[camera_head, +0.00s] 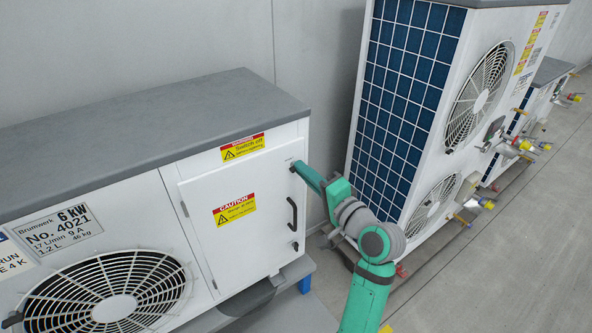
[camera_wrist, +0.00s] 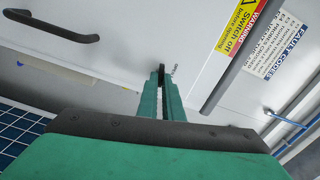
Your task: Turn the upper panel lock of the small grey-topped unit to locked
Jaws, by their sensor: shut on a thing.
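The small grey-topped unit (camera_head: 150,118) stands at the left in the head view, with a white access panel (camera_head: 215,245) on its front. My green gripper (camera_head: 304,174) reaches the panel's upper right corner. It is shut on the upper panel lock (camera_wrist: 162,68), a small dark knob at the fingertips in the wrist view. The fingers hide part of the knob and its small label, so I cannot read which way it is set. The black panel handle (camera_head: 292,213) is below the lock, and the lower lock (camera_head: 295,245) is under the handle.
A taller unit with a blue grille (camera_head: 403,95) stands close to the right of my arm. Pipe fittings with yellow and red parts (camera_head: 525,147) stick out farther right. The grey floor (camera_head: 500,245) at the lower right is clear.

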